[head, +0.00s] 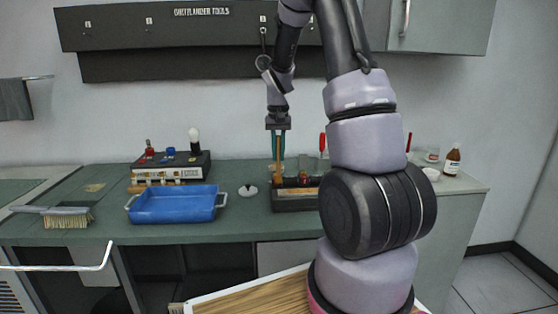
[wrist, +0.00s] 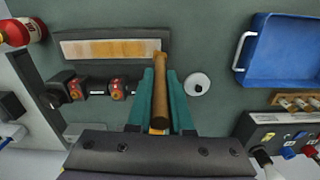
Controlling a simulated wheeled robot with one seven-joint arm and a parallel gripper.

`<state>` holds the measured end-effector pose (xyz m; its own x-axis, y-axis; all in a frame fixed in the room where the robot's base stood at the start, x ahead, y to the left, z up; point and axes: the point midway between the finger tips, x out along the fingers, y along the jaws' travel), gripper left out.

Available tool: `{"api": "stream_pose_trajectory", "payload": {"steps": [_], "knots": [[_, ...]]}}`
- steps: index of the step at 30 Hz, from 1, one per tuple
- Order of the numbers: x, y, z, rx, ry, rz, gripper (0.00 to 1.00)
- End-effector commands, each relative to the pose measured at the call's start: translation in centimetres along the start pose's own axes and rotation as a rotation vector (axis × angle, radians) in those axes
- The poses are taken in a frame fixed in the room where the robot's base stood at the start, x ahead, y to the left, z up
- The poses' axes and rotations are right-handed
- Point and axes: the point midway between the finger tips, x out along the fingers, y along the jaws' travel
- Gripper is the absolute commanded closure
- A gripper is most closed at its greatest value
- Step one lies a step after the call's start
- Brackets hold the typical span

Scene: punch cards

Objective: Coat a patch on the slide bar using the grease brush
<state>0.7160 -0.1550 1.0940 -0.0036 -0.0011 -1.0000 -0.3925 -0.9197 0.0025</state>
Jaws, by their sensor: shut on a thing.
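My gripper (head: 278,133) points down over the green bench and is shut on a brown wooden-handled stick, the grease brush (head: 277,152). In the wrist view the brush (wrist: 160,80) lies between my teal fingers (wrist: 160,105), and its far end is at the right end of a long grey piece with an amber-brown strip. That piece seems to be the slide bar (wrist: 105,47); in the head view the bar (head: 297,192) is low on the bench below my gripper. I cannot tell whether the brush tip touches it. The strip's tone is uneven.
A blue tray (head: 175,205) and a white round knob (head: 248,190) are left of the bar. A control box (head: 172,165) stands behind the tray. A bristle brush (head: 68,218) lies far left. Dark fittings with red parts (wrist: 118,88) sit beside the bar. A brown bottle (head: 452,160) is at right.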

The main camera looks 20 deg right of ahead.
Motion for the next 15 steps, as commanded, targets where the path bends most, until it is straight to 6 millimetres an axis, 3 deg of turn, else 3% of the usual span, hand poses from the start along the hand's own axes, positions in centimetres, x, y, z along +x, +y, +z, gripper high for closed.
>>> {"api": "stream_pose_trajectory", "payload": {"steps": [15], "knots": [[-4.3, -0.2, 0.6, 0.004, 0.001, -0.001, 1.00]]}}
